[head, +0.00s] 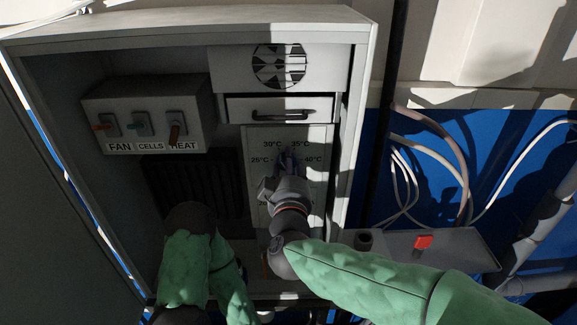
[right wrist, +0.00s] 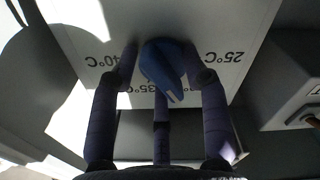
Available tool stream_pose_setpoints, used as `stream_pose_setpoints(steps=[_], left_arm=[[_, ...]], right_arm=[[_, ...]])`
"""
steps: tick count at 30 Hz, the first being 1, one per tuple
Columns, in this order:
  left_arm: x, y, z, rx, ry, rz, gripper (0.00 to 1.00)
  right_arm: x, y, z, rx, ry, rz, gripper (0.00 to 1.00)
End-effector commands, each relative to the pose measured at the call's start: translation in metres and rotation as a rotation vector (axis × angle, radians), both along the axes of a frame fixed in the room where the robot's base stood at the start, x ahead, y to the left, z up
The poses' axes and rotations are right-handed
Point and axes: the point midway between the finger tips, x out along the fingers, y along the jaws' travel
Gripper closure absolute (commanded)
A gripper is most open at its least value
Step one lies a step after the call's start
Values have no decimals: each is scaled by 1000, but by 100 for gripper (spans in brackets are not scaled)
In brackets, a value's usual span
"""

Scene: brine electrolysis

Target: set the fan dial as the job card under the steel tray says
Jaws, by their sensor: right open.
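The dial is a blue knob (right wrist: 160,66) with a white pointer line, on a pale panel (head: 314,190) printed with 25, 30, 35 and 40 °C. In the right wrist view the panel appears upside down, and the pointer is beside the 35 °C mark, on the side toward 25 °C. My right gripper (head: 287,158) is open at the dial, its fingers (right wrist: 161,62) on either side of the knob; contact cannot be told. My left gripper is out of view. A grey tray (head: 465,245) stands at the right; no job card shows.
The cabinet (head: 362,100) surrounds the panel. Inside it are a switch box (head: 150,85) marked FAN, CELLS and HEAT, a fan grille (head: 279,66) and a drawer (head: 280,109) with a dark handle. A red object (head: 424,241) lies on the tray; loose hoses (head: 440,140) hang behind.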

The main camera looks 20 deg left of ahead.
Motion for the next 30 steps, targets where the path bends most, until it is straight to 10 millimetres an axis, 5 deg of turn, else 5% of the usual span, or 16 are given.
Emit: stream_pose_setpoints(steps=[1,5,17,30], left_arm=[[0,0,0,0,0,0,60],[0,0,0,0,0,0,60],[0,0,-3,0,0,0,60],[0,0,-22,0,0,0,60]], right_arm=[[0,0,0,0,0,0,62],[0,0,0,0,0,0,99],[0,0,0,35,9,0,100],[0,-1,-3,334,95,-1,100]])
